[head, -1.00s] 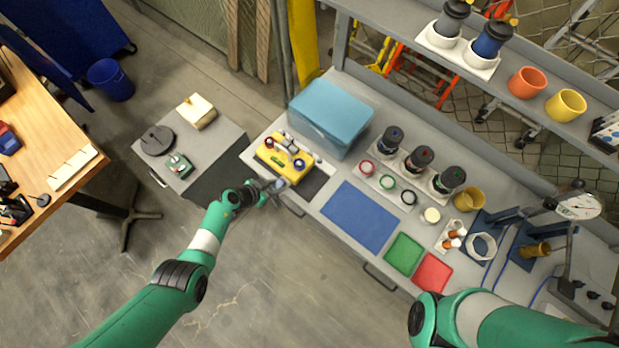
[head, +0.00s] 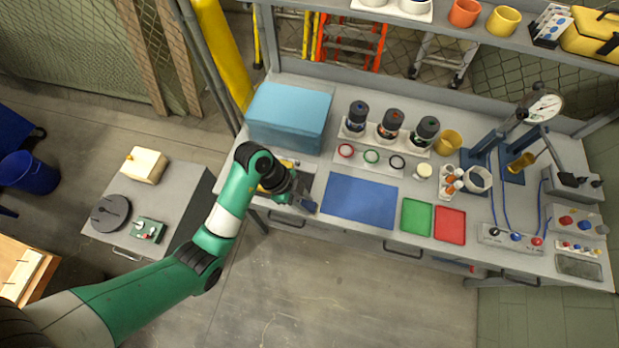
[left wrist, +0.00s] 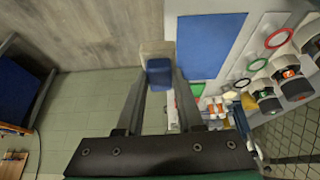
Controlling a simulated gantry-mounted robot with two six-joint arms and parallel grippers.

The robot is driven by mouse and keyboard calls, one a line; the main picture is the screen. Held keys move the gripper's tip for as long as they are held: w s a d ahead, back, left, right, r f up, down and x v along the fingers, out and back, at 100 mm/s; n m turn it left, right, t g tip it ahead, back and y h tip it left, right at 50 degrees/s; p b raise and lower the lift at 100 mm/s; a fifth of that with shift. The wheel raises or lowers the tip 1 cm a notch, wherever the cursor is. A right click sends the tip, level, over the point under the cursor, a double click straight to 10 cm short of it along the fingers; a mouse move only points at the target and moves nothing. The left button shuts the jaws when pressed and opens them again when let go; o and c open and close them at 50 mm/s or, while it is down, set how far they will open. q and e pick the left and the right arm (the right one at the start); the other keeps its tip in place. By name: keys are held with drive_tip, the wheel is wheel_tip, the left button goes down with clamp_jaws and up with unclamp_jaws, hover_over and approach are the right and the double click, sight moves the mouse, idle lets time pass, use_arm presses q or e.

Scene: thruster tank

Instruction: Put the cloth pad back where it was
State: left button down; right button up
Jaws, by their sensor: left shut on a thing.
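My left gripper (head: 304,203) is at the bench's front edge, left of the blue mat (head: 360,201). In the left wrist view its fingers (left wrist: 158,85) are shut on a small pad with a blue block (left wrist: 158,74) and a pale, whitish part (left wrist: 157,50). I take this for the cloth pad; its face is too small to make out. The yellow case (head: 270,186) lies behind the gripper and is mostly hidden by my arm. My right gripper is not in view.
A light-blue bin (head: 290,115) stands behind the yellow case. Green (head: 416,216) and red (head: 449,225) trays lie right of the blue mat. Rings, dark-lidded jars and a yellow cup (head: 449,142) stand further back. A grey cabinet (head: 180,195) is to the left.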

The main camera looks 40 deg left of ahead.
use_arm(q)
drive_tip(key=shift+s+d+f, duration=0.15)
drive_tip(key=shift+d+f, duration=0.1)
drive_tip(key=shift+f, duration=0.2)
drive_tip(key=shift+s+d+f, duration=0.15)
drive_tip(key=shift+d+f, duration=0.05)
drive_tip(key=shift+f, duration=0.2)
drive_tip(key=shift+w+d, duration=0.1)
drive_tip(key=shift+d, duration=0.1)
drive_tip(key=shift+w, duration=0.1)
drive_tip(key=shift+w+a+f, duration=0.1)
drive_tip(key=shift+a, duration=0.15)
drive_tip(key=w+a+f+b, duration=0.2)
drive_tip(key=a+f, duration=0.1)
drive_tip(key=w+a+f+b, duration=0.2)
drive_tip(key=a+f+b, duration=0.1)
drive_tip(key=a, duration=0.1)
drive_tip(key=w+a+f+b, duration=0.2)
drive_tip(key=a+f, duration=0.1)
drive_tip(key=shift+w+a, duration=0.25)
drive_tip(key=shift+w, duration=0.05)
drive_tip(key=shift+w+a+f+b, duration=0.15)
drive_tip(key=shift+w+a+b, duration=0.05)
drive_tip(key=shift+a+b, duration=0.15)
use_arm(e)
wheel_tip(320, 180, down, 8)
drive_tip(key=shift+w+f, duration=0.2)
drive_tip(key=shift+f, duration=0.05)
